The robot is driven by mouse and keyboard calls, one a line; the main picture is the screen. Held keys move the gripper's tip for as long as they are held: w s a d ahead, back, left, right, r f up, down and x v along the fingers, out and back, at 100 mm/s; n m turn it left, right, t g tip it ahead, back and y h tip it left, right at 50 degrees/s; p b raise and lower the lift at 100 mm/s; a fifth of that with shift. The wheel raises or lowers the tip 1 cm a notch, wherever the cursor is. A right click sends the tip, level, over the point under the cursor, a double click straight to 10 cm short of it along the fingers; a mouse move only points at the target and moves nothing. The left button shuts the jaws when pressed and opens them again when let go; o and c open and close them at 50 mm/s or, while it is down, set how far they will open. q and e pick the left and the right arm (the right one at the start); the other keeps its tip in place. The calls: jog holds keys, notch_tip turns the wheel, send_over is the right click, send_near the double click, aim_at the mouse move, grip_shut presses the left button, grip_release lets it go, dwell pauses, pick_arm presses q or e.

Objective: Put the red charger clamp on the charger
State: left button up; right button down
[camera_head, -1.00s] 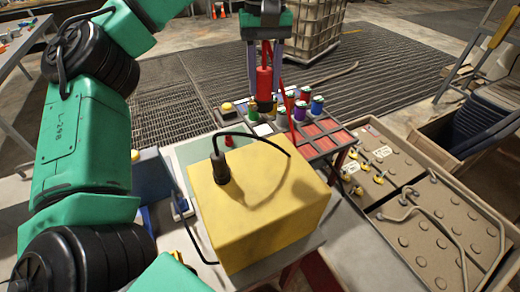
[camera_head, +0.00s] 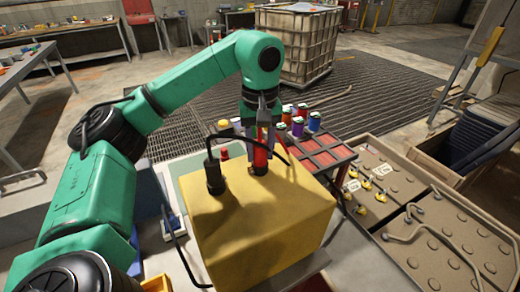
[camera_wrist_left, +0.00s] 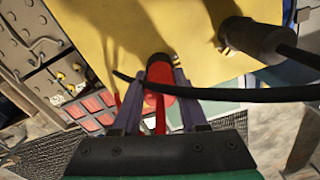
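The charger is a yellow box (camera_head: 265,225), also in the wrist view (camera_wrist_left: 115,30). A black clamp (camera_head: 214,178) stands upright on its top left, with a black cable; it also shows in the wrist view (camera_wrist_left: 250,38). My left gripper (camera_head: 262,148) is shut on the red charger clamp (camera_head: 261,158) near the back of the charger's top. In the left wrist view the red clamp (camera_wrist_left: 160,76) sits between the two fingers, with the yellow top behind it. The clamp's dark lower end is at or just above that top; I cannot tell if it touches. My right gripper is not in view.
Behind the charger is a red-topped rack (camera_head: 325,155) with several coloured cylinders. A tan tray (camera_head: 440,235) with metal rods and yellow-ended parts lies to the right. A black cable crosses in front of the red clamp in the wrist view.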

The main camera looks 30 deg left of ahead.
pick_arm(q)
jog(key=shift+o, duration=1.4)
jog(key=shift+d, duration=0.1)
jog(key=shift+r, duration=0.25)
notch_tip(320, 180, up, 12)
jog(key=p, duration=0.4)
jog(key=shift+f, duration=0.15)
